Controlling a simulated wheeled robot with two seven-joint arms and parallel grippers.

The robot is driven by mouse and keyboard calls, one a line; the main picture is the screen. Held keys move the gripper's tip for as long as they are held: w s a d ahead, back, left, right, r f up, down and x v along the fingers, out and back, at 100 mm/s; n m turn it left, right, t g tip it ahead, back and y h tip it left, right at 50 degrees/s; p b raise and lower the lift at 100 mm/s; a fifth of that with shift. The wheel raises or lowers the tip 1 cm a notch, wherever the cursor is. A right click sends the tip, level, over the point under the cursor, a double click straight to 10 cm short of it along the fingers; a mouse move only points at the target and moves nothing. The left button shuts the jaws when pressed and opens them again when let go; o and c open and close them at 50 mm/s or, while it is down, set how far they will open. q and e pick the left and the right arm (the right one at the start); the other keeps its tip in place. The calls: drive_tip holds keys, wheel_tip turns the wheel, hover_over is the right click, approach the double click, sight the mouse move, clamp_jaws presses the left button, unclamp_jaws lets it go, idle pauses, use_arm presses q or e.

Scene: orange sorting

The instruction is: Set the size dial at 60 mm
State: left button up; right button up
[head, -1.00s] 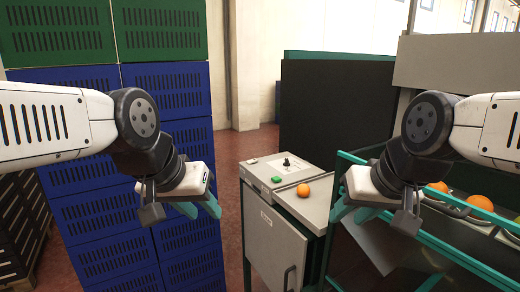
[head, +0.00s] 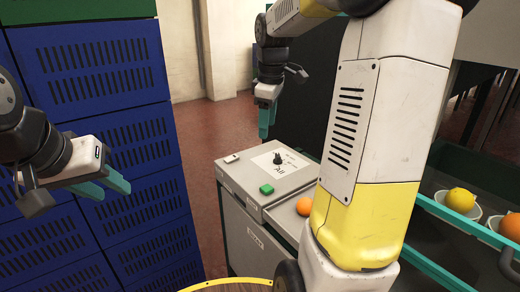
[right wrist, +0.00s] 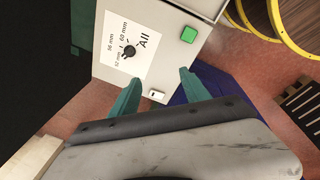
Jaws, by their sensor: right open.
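The size dial (head: 279,158) is a small black knob on a white label on top of the grey cabinet (head: 236,178). In the right wrist view the dial (right wrist: 129,52) is ringed by printed marks, including 52 mm, 60 mm and All; I cannot tell surely which mark it points at. My right gripper (head: 267,122) is open and empty, hanging beyond the cabinet's far edge, apart from the dial. Its teal fingers (right wrist: 158,86) show below the dial in the right wrist view. My left gripper (head: 116,191) is open and empty at the left, before the blue crates.
A green button (head: 266,189) and a small white switch (head: 231,159) sit on the cabinet top. An orange (head: 304,206) lies beside my right arm, which hides part of the cabinet. A yellow fruit (head: 461,198) sits in a cup at right. Blue crates (head: 100,120) stand left.

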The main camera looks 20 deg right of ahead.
sight(277, 155)
drive_tip(key=w+d+f+n, duration=0.1)
drive_tip(key=w+d+f, duration=0.1)
drive_tip(key=w, duration=0.1)
drive_tip(key=w+d+f+n+g, duration=0.1)
drive_tip(key=w+d+f+n, duration=0.1)
drive_tip(key=w+f, duration=0.1)
drive_tip(key=w+d+f+n+g, duration=0.1)
drive_tip(key=w+d+f, duration=0.1)
drive_tip(key=w+f, duration=0.1)
drive_tip(key=shift+d+n, duration=0.25)
drive_tip(key=shift+n, duration=0.15)
wheel_tip(277, 155, down, 8)
drive_tip(key=shift+r, duration=0.15)
clamp_jaws()
